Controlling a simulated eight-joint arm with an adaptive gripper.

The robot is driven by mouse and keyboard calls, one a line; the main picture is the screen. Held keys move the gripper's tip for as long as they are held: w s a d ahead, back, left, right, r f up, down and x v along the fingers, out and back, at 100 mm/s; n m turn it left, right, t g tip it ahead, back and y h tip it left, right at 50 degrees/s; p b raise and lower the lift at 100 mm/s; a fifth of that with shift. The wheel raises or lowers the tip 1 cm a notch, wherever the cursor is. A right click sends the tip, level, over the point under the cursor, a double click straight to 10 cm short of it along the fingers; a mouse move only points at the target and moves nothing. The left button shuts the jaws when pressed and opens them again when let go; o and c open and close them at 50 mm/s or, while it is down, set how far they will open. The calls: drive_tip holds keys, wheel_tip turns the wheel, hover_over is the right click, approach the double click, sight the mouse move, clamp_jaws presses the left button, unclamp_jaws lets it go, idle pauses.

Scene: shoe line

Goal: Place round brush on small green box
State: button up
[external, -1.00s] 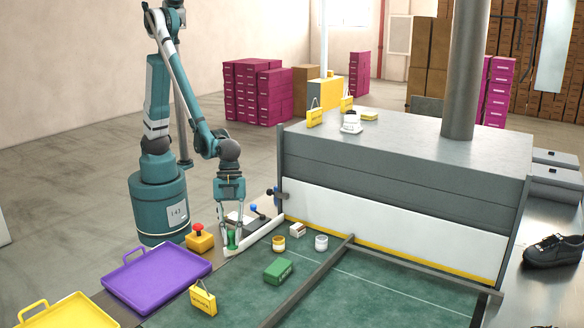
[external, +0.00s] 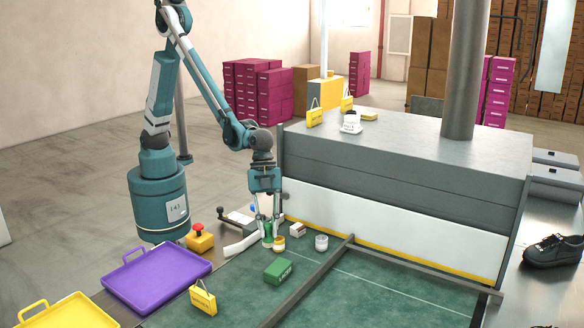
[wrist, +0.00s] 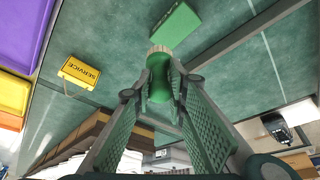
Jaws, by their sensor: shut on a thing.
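The round brush (wrist: 159,80), green with pale bristles, is between the fingers of my gripper (external: 268,236) and held by them. In the external view the brush (external: 267,239) shows as a small green piece at the fingertips. The small green box (external: 279,272) lies on the green mat, in front of my gripper and slightly to its right. In the wrist view the box (wrist: 177,24) is beyond the bristle end of the brush, and the two look apart.
A yellow-lidded jar (external: 278,243), a white jar (external: 321,242) and a small pale box (external: 298,230) stand close on the right. A yellow service sign (external: 203,301) and purple tray (external: 157,276) are at left. A dark rail (external: 314,279) crosses the mat.

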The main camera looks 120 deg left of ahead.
drive_tip(key=w+a, duration=0.1)
drive_tip(key=w+a+r, duration=0.1)
drive_tip(key=shift+w, duration=0.35)
hover_over(278, 267)
wheel_tip(278, 267, down, 6)
drive_tip(key=shift+f, duration=0.15)
idle(0.4)
drive_tip(key=shift+a, duration=0.1)
drive_tip(key=shift+f+b, duration=0.45)
drive_tip(key=shift+f, duration=1.45)
drive_tip(key=shift+f, duration=0.15)
drive_tip(key=o, duration=0.9)
